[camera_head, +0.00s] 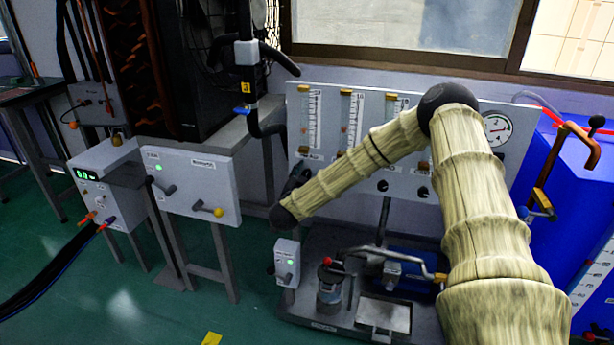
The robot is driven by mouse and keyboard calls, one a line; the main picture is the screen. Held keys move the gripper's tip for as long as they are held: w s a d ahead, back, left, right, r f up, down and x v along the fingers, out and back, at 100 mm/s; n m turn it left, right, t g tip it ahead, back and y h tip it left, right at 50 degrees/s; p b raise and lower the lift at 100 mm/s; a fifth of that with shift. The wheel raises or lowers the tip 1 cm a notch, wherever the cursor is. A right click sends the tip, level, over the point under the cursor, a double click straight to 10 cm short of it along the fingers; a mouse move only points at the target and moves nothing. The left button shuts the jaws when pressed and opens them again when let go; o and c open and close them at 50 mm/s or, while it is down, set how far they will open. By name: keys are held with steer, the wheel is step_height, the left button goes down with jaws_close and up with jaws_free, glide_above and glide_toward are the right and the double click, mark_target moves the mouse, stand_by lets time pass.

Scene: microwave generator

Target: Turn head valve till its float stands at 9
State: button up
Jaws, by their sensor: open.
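A pale upright panel (462,185) carries several clear flow tubes with printed scales: a left tube (311,120), a middle tube (350,118) and a right tube (391,105) partly covered by my arm. Small brass fittings sit under the tubes. Their labels, scale numbers and float heights are too small to read, so I cannot tell which valve is the head valve. My gripper (297,180) is a small dark shape at the panel's lower left, beyond the dark wrist joint. It is open and largely hidden, with nothing visible in it. I cannot tell whether it touches a valve.
A round gauge (497,129) sits at the panel's right. Below stands a bench (345,322) with a jar (330,285) and a blue pump (400,270). A blue tank (560,200) with copper pipes is at right. A white box (190,185) with levers stands left.

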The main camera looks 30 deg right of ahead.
steer(key=c, duration=1)
steer(key=shift+r+p, duration=0.15)
steer(key=shift+p, duration=0.45)
steer(key=n+p, duration=0.2)
steer(key=p, duration=0.1)
steer(key=shift+w+r, duration=0.1)
steer(key=shift+r, duration=0.1)
steer(key=n+p, duration=0.5)
steer(key=shift+a+p, duration=0.1)
steer(key=shift+p, duration=0.3)
steer(key=n+p, duration=0.3)
steer(key=n, duration=0.1)
steer(key=shift+w+f, duration=0.1)
steer(key=shift+f, duration=0.1)
steer(key=shift+f+n+p, duration=0.15)
steer(key=shift+n+p, duration=0.15)
steer(key=shift+n, duration=0.9)
steer(key=shift+f+n+p, duration=0.1)
steer(key=shift+n+p, duration=0.2)
steer(key=shift+n, duration=0.9)
